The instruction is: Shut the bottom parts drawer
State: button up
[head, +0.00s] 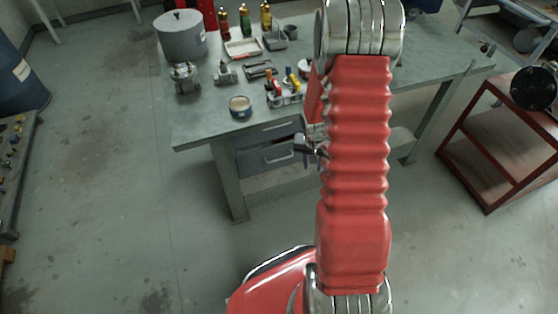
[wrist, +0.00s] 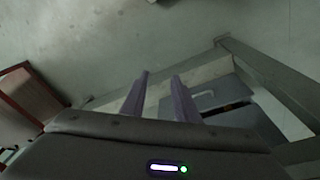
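The bottom parts drawer (head: 265,159) is the lower of two grey drawers under the left part of the workbench. Its front stands forward of the top drawer (head: 274,132), with a dark gap above it, so it looks partly pulled out. My gripper (head: 302,146) is by the drawer's right end in the head view; I cannot tell if it touches. In the wrist view my gripper's two fingers (wrist: 161,75) are apart with nothing between them. A grey drawer surface (wrist: 207,100) lies just right of them, partly hidden by the gripper body.
The workbench (head: 205,125) carries a pot (head: 181,36), a tin (head: 240,107), bottles and tools. Its front leg (head: 229,180) stands left of the drawers. A red-framed cart (head: 490,150) is at right. The floor in front is open at left.

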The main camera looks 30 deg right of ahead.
jog(key=s+a+r+n+t, duration=0.1)
jog(key=s+a+r+n, duration=0.1)
jog(key=s+a+r, duration=0.3)
jog(key=s+a+r+n+t, duration=0.2)
jog(key=s+a+r, duration=0.3)
jog(key=a+r, duration=0.6)
jog(key=s+a+r+n+t+y, duration=0.1)
jog(key=s+a+r+n, duration=0.3)
jog(key=r, duration=1.8)
jog(key=s+a+t, duration=0.1)
jog(key=a, duration=0.3)
jog(key=shift+s+a, duration=0.15)
jog(key=shift+s, duration=0.1)
